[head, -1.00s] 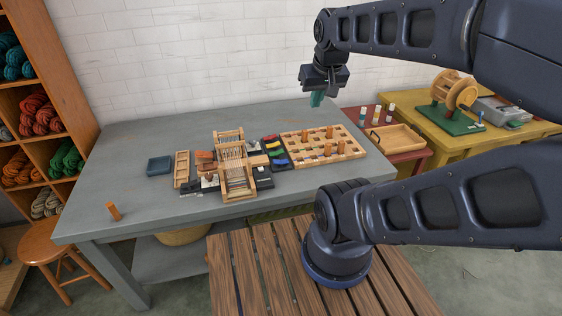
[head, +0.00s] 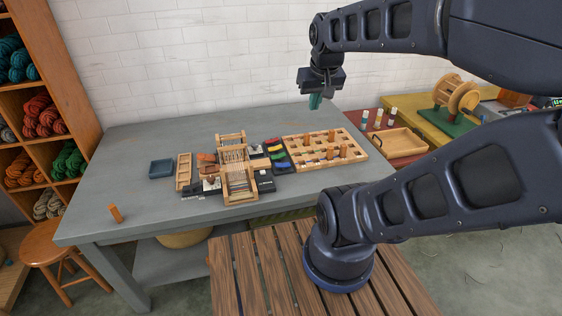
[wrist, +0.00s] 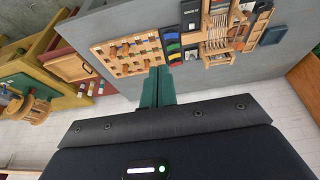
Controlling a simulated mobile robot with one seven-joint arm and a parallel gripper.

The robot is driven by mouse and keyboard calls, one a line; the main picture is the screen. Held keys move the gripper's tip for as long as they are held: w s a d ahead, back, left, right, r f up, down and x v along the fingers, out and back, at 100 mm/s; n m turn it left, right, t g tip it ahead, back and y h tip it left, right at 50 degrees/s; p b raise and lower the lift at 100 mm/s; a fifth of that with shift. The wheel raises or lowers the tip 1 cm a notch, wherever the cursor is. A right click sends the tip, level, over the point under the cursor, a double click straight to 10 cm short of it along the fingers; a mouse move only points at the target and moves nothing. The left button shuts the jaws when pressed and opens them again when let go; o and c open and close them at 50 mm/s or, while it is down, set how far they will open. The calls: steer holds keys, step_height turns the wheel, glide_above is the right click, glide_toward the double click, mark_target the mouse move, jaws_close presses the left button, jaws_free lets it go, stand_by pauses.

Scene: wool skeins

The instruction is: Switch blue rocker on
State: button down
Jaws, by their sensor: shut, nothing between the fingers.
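The blue rocker (head: 281,160) is one of several coloured rockers on a dark panel (head: 285,169) on the grey table, at its near end. It also shows in the wrist view (wrist: 172,36), at the top of the row. Whether it is on or off is too small to tell. My gripper (head: 315,103) is up in the air behind and right of the panel, clear of the table. Its green fingers (wrist: 158,70) are shut together with nothing held, and in the wrist view their tips overlap the area beside the panel's lower end.
A wooden pegboard (head: 356,151) lies right of the panel and a small loom (head: 238,180) left of it. Black boxes (head: 264,181) sit close by. A blue tray (head: 160,168) and an orange peg (head: 115,213) stand left.

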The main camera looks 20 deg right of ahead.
steer(key=w+f+g, duration=0.2)
steer(key=w+f, duration=0.6)
steer(key=w, duration=0.4)
steer(key=g+y, duration=0.2)
steer(key=y, duration=0.2)
glide_above(278, 165)
steer(key=d, duration=0.5)
step_height(278, 165, down, 16)
steer(key=shift+w+d+r, duration=0.15)
steer(key=shift+d, duration=0.05)
steer(key=x, duration=1.4)
steer(key=shift+d, duration=0.1)
